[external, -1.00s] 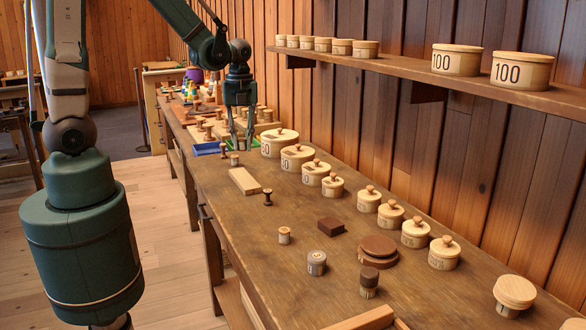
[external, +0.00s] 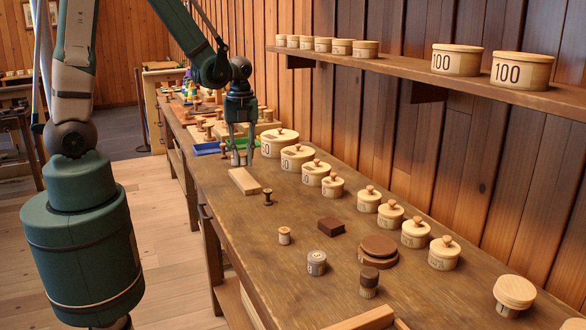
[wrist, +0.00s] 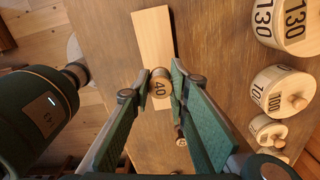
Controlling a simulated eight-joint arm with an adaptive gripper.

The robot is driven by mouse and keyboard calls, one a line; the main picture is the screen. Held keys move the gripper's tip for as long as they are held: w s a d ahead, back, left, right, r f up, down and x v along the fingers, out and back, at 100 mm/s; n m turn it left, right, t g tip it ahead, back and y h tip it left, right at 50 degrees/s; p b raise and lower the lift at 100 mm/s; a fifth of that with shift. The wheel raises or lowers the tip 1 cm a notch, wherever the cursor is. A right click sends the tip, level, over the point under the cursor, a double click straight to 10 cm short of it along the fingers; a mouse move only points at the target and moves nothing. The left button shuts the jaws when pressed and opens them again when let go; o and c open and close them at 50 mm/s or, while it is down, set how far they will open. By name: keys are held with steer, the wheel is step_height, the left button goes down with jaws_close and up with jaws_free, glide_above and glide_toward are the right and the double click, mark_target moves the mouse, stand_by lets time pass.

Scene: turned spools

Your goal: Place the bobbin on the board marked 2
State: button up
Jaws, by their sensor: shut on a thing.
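A small light wooden bobbin marked 40 (wrist: 160,88) sits between my fingertips in the wrist view. My gripper (wrist: 161,80) is shut on it; the gripper also shows low over the bench in the external view (external: 243,160). A pale flat board (external: 244,181) lies on the bench just in front of the gripper. In the wrist view the board (wrist: 153,40) runs behind and beyond the bobbin. I see no number on the board. I cannot tell whether the bobbin touches the bench or the board.
A dark spool (external: 267,198) stands near the board's close end, also in the wrist view (wrist: 180,137). Lidded round boxes (external: 297,157) line the bench by the wall. A blue tray (external: 207,148) lies behind left. The bench's left front is mostly clear.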

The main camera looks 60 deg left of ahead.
mark_target(244, 178)
steer(key=shift+f, duration=0.3)
steer(key=shift+f+b, duration=0.3)
steer(key=shift+f, duration=1.65)
steer(key=shift+f, duration=0.15)
steer(key=o, duration=0.7)
steer(key=shift+r+p, duration=0.8)
steer(key=shift+r, duration=5.35)
